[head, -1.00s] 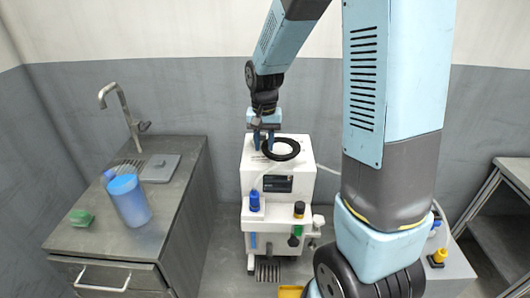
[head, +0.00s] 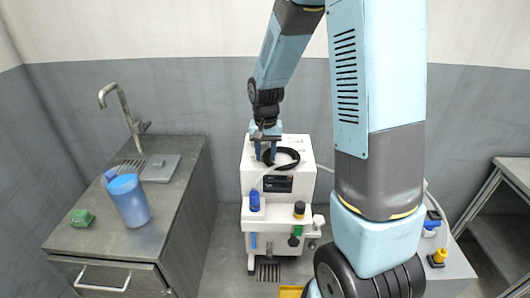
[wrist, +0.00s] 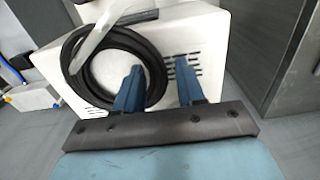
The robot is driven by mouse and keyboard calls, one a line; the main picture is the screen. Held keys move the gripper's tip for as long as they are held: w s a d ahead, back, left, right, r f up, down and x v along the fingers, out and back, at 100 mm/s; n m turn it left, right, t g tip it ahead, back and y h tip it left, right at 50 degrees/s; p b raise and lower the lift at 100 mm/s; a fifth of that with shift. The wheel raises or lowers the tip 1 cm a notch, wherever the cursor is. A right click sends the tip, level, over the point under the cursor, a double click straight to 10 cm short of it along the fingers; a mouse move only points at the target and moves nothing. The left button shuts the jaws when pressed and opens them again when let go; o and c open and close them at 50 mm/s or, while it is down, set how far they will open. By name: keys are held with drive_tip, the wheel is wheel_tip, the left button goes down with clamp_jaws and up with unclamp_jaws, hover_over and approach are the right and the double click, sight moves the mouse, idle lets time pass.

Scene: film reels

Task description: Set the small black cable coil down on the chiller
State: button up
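The small black cable coil (head: 296,155) is a dark ring at the top of the white chiller (head: 247,183). It looks flat on the chiller's top, near the front edge. The coil also shows in the wrist view (wrist: 77,68) over the white casing (wrist: 212,40). My gripper (head: 266,158) is at the coil's left side in the head view. In the wrist view its blue fingers (wrist: 160,64) stand apart, one inside the ring and one outside, with a gap around the strand. Part of the coil is hidden behind one finger.
A pale hose (wrist: 95,35) crosses the coil in the wrist view. Blue and black-yellow capped bottles (head: 254,201) stand on the chiller's front ledge. Left is a sink counter (head: 185,205) with a blue pitcher (head: 130,203) and a green item (head: 82,218). Floor between counter and chiller is clear.

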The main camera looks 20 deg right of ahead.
drive_tip(key=o, duration=0.3)
wheel_tip(320, 180, up, 12)
drive_tip(key=s+d+r+n+t, duration=0.1)
drive_tip(key=s+r+t, duration=0.1)
drive_tip(key=s+r, duration=0.4)
drive_tip(key=s+d+r+n+t, duration=0.2)
drive_tip(key=s+r, duration=0.4)
drive_tip(key=s, duration=1)
drive_tip(key=shift+s+d+n+t, duration=0.3)
drive_tip(key=shift+s+t, duration=0.1)
drive_tip(key=shift+t, duration=0.4)
drive_tip(key=shift+r, duration=0.1)
